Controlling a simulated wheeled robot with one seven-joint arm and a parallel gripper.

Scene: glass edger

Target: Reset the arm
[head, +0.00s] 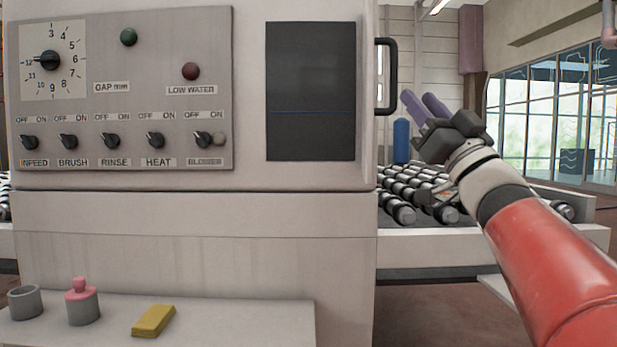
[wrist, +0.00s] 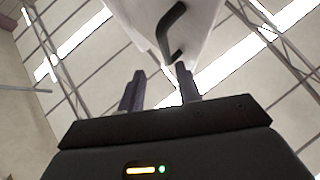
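My gripper (head: 419,98) is raised at the right of the machine, beyond its black handle in the head view. Its two purple fingers point up and to the left. In the wrist view the fingers of my gripper (wrist: 162,80) stand apart with nothing between them, so it is open and empty. The black handle (head: 391,76) is on the right edge of the machine front. The handle (wrist: 172,32) also shows ahead of the fingertips in the wrist view; I cannot tell the exact gap.
The control panel (head: 122,88) has several knobs. A roller conveyor (head: 413,190) runs below my gripper, with a blue cylinder (head: 401,141) behind. A low shelf (head: 235,315) carries a grey cup (head: 25,303), a pink-topped piece in a grey holder (head: 82,307) and a yellow block (head: 153,321).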

